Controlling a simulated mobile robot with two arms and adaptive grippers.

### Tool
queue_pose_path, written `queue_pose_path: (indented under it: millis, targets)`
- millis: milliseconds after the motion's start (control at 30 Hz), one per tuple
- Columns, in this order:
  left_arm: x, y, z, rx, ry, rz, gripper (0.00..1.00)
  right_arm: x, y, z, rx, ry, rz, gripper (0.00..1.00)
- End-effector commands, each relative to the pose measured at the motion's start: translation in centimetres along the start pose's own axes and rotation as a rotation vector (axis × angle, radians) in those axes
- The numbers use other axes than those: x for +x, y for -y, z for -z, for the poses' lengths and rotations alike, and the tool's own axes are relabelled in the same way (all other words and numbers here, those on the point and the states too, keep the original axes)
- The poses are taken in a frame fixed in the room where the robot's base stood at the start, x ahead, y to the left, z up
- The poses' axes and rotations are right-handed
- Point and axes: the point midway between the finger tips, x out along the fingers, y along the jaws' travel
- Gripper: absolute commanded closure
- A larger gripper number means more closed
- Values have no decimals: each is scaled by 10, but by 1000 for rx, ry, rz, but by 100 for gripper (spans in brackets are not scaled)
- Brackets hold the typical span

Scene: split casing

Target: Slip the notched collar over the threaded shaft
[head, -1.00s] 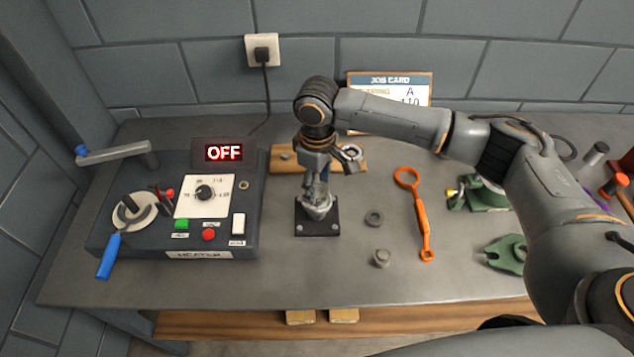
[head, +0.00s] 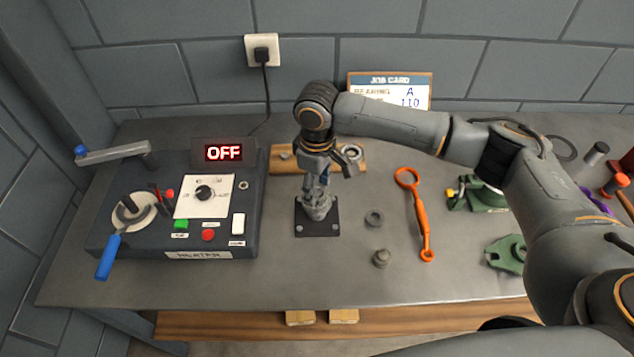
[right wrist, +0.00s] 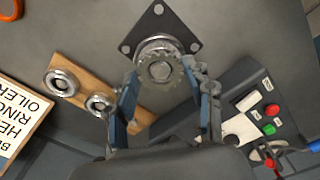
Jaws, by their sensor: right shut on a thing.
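The threaded shaft stands on a dark square base plate (head: 316,228); in the right wrist view its round top (right wrist: 160,70) shows in the middle of the collar. The notched collar (right wrist: 150,49) is a grey toothed ring around the shaft's top as seen from above. My right gripper (head: 318,198) points down over the plate and is shut on the collar; its two fingers (right wrist: 160,80) sit on either side of it. How far down the shaft the collar sits cannot be told. My left gripper is not in view.
The heater box (head: 180,215), display OFF, stands left. A wooden block (right wrist: 82,82) with metal rings lies behind the plate. A dark ring (head: 374,218), a small grey part (head: 381,258) and an orange wrench (head: 419,215) lie right.

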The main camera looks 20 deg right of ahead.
Motion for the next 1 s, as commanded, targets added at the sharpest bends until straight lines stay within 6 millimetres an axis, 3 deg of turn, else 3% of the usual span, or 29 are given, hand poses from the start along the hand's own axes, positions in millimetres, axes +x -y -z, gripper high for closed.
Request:
queue_pose_path:
  millis: [633,667,767,800,1000]
  targets:
    - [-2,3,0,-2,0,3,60,20,1,0,-1,1,2,72]
    - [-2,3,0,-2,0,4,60,20,0,0,-1,0,1,46]
    - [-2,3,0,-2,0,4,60,20,0,0,-1,0,1,26]
    - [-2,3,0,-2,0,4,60,20,0,0,-1,0,1,21]
    - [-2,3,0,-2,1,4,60,20,0,0,0,0,0,21]
